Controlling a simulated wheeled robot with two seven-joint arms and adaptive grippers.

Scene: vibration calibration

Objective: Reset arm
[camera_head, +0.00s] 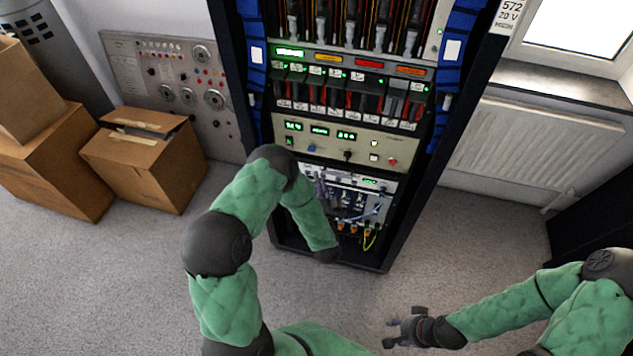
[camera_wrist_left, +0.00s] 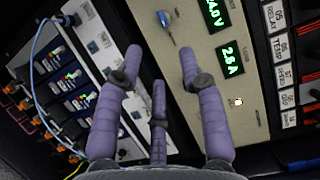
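My left gripper shows in the left wrist view (camera_wrist_left: 160,65) with its purple fingers spread apart and nothing between them. Its fingers point at the face of a beige power-supply panel (camera_wrist_left: 212,90); whether they touch it I cannot tell. In the head view my left arm bends over in front of the rack, and its fingers are mostly hidden behind the forearm. My right gripper (camera_head: 392,332) is low over the floor at the bottom right, its dark fingers apart and empty.
The tall equipment rack (camera_head: 395,195) stands ahead with the beige panel (camera_head: 365,148) and cabled modules below it. A blue knob (camera_wrist_left: 165,20) is near the fingertips. Cardboard boxes (camera_head: 150,165) stand left, a radiator (camera_head: 530,140) right. Carpet (camera_head: 440,250) between rack and right arm is clear.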

